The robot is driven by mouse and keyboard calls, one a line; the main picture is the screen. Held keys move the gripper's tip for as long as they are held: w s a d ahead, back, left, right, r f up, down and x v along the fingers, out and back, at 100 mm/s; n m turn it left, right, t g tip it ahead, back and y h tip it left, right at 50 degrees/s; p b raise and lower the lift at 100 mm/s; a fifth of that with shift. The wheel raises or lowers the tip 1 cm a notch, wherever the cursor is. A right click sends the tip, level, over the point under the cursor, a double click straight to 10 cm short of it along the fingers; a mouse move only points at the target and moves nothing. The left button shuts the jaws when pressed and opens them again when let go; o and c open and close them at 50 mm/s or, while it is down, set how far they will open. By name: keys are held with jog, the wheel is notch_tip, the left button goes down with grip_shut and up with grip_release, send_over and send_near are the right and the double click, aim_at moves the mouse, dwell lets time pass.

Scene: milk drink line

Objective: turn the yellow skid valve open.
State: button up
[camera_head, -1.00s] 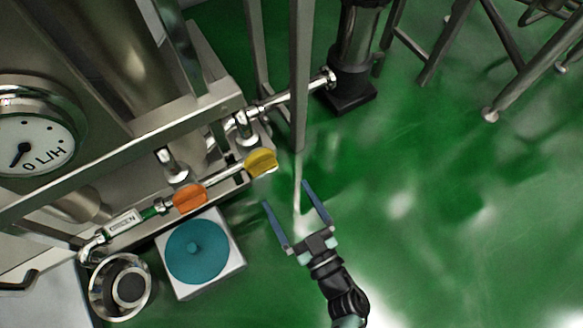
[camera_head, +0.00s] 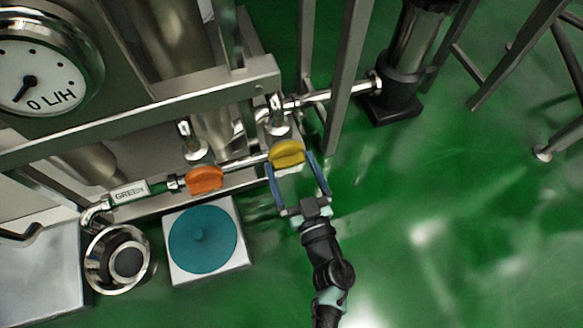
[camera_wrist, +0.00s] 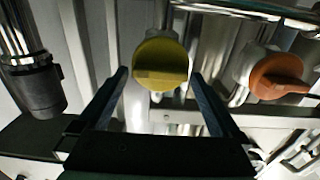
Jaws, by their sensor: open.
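The yellow skid valve (camera_head: 287,153) is a round knob with a raised bar, on the pipe at the right end of the skid. In the wrist view the yellow valve (camera_wrist: 160,64) sits just ahead of my fingertips, roughly centred between them. My gripper (camera_head: 294,168) is open, with its two blue fingers on either side of the yellow valve in the head view. In the wrist view my gripper (camera_wrist: 158,78) is empty. I cannot tell whether the fingers touch the knob. The bar on the knob looks nearly level in the wrist view.
An orange valve (camera_head: 205,178) is on the same pipe to the left, also in the wrist view (camera_wrist: 277,76). A teal disc on a white box (camera_head: 241,262) and a metal bowl (camera_head: 92,270) stand below. A metal post (camera_head: 345,85) rises close right. Green floor is free at right.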

jog(key=shift+w+a, duration=0.15)
jog(key=shift+w, duration=0.2)
jog(key=c, duration=1)
